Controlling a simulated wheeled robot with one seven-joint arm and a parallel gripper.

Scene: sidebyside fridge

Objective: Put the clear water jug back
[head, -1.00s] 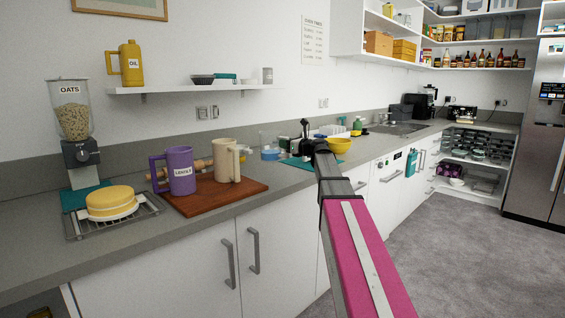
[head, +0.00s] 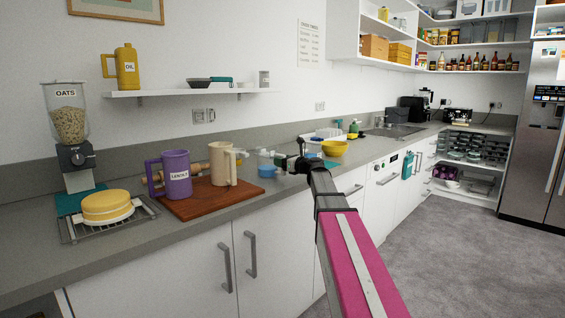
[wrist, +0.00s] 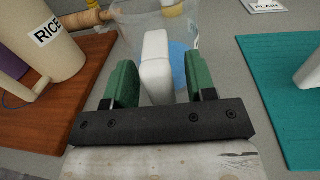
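The clear water jug (head: 267,170) shows blue in its lower part and is beside the far right corner of the wooden board, over the counter. In the wrist view, its transparent body (wrist: 128,22) is beyond my fingers. In the head view, my gripper (head: 285,163) is small and dark at the jug's right. I cannot tell whether the jug's base touches the counter.
The wooden board (head: 230,195) holds a purple jug (head: 177,180) and a cream jug (head: 222,166), labelled RICE in the wrist view. A teal mat (wrist: 278,100) is to the right. A wall shelf (head: 160,94) has free room between items.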

